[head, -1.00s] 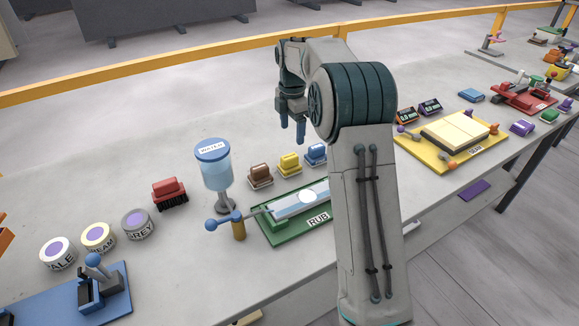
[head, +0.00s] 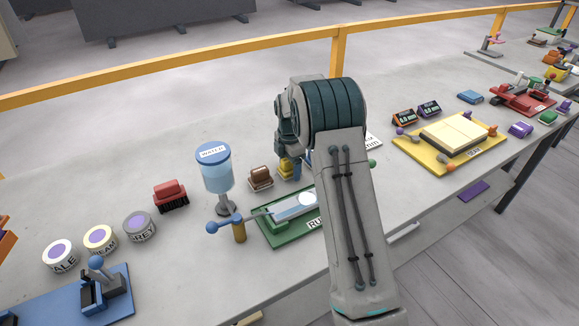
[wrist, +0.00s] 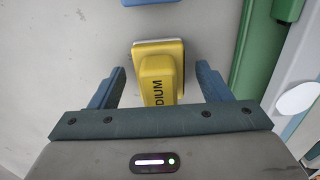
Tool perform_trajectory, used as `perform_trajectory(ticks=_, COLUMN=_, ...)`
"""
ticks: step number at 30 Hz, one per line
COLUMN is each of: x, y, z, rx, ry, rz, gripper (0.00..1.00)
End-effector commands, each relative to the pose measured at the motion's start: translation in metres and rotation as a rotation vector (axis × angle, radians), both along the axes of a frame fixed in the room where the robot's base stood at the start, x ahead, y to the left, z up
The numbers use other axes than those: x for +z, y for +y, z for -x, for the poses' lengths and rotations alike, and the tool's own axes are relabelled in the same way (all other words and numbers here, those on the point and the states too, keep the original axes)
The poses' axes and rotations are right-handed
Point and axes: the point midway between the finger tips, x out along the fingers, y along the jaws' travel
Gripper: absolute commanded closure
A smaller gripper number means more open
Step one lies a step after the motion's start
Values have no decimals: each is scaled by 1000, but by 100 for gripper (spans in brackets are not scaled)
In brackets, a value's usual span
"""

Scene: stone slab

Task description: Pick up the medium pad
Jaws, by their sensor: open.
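The medium pad (wrist: 159,74) is yellow with a raised grip lettered "DIUM" in the part I can see. In the wrist view it lies between the two blue fingers of my gripper (wrist: 160,88), which are open and stand apart from it on both sides. In the head view the yellow pad (head: 286,168) shows only in part below my gripper and arm, which hide the rest. It stands on the slab table between the brown pad and the spot my arm covers.
A brown pad (head: 261,178) stands just left of the yellow one. A blue pad (wrist: 150,1) shows at the wrist view's top edge. The green RUB board (head: 273,232) lies close in front. A water dispenser (head: 214,170) and red brush (head: 171,195) stand farther left.

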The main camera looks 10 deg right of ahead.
Motion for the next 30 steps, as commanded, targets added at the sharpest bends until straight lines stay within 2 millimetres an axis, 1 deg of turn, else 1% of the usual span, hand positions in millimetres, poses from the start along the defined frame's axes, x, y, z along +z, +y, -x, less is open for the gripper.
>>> perform_trajectory(ticks=7, x=-2, y=0, z=0, rx=1, ry=-2, rz=-1, gripper=29)
perform_trajectory(ticks=8, x=-2, y=0, z=0, rx=1, ry=-2, rz=-1, gripper=35)
perform_trajectory(ticks=9, x=-2, y=0, z=0, rx=1, ry=-2, rz=-1, gripper=46)
perform_trajectory(ticks=11, x=-2, y=0, z=0, rx=1, ry=-2, rz=-1, gripper=62)
perform_trajectory(ticks=12, x=-2, y=0, z=0, rx=1, ry=-2, rz=-1, gripper=74)
perform_trajectory(ticks=13, x=-2, y=0, z=0, rx=1, ry=-2, rz=-1, gripper=80)
perform_trajectory(ticks=23, x=0, y=0, z=0, rx=1, ry=-2, rz=0, gripper=80)
perform_trajectory(ticks=26, x=5, y=0, z=-1, rx=1, ry=-2, rz=-1, gripper=80)
perform_trajectory(ticks=30, x=21, y=0, z=-1, rx=1, ry=-6, rz=-1, gripper=80)
